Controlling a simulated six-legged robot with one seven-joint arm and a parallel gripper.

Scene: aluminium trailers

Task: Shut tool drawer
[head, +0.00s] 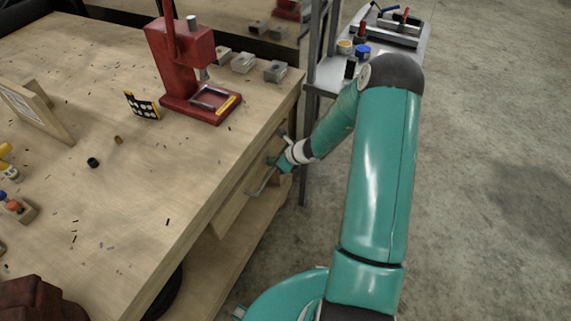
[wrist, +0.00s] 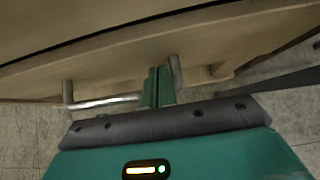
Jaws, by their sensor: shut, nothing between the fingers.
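The wooden tool drawer (head: 234,207) sits under the right edge of the workbench top. Its metal bar handle (head: 262,182) faces right, toward my arm; the handle also shows in the wrist view (wrist: 108,102), left of the fingers. My gripper (head: 281,162) is shut and empty, at the drawer front near the handle's far end. In the wrist view its green fingers (wrist: 158,86) are together beside the right handle post. I cannot tell whether they touch the wood or the handle. The drawer's inside is hidden, and how far it stands out is unclear.
A red press (head: 186,75) and several metal blocks (head: 243,62) stand on the far part of the workbench (head: 130,205). Concrete floor (head: 485,190) is clear to the right.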

